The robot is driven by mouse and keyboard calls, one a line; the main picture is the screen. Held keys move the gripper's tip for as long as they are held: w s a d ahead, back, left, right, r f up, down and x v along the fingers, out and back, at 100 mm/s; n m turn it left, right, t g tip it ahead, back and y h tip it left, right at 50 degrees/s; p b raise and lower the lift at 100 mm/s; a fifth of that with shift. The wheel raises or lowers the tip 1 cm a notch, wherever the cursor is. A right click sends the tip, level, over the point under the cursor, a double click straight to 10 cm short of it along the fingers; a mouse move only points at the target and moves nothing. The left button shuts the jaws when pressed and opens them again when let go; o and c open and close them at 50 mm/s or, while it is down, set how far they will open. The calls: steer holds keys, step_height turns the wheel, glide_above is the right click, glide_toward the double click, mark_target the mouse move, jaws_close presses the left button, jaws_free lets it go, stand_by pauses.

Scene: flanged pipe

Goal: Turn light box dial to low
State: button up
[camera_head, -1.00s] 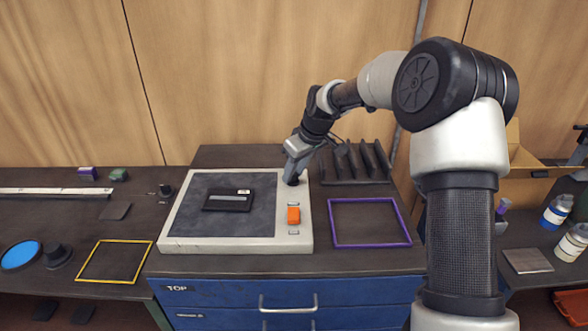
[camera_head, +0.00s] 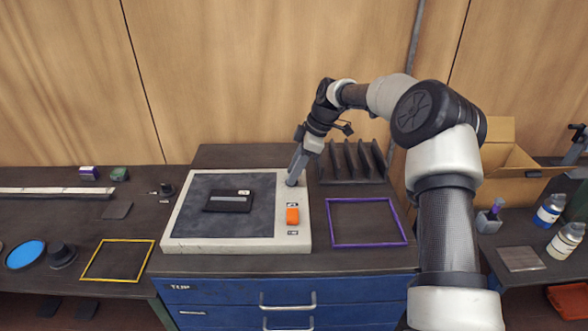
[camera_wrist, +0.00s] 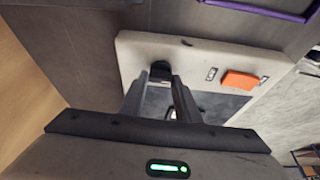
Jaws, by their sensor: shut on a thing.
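The light box (camera_head: 180,231) is a pale slab with a dark panel, lying on the workbench. Its black dial shows in the wrist view (camera_wrist: 160,70), near one corner of the pale rim. My gripper (camera_head: 293,181) points down at the back right corner of the box. In the wrist view its fingers (camera_wrist: 161,78) are on either side of the dial and shut on it. In the head view the fingers mostly hide the dial. The dial's setting cannot be read. An orange switch (camera_head: 292,215) sits on the same rim, between two small label marks.
A flat black item (camera_head: 229,201) lies on the panel. A purple frame (camera_head: 368,243) is right of the box and a yellow frame (camera_head: 117,280) left. A dark slotted rack (camera_head: 352,165) stands close behind, right of my gripper. An open cardboard box (camera_head: 512,165) is farther right.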

steer(key=shift+d+n, duration=0.1)
steer(key=shift+n, duration=0.2)
stand_by(0.4)
steer(key=o, duration=1)
steer(key=shift+o, duration=0.2)
steer(key=v, duration=1.7)
steer(key=shift+w+r, duration=0.25)
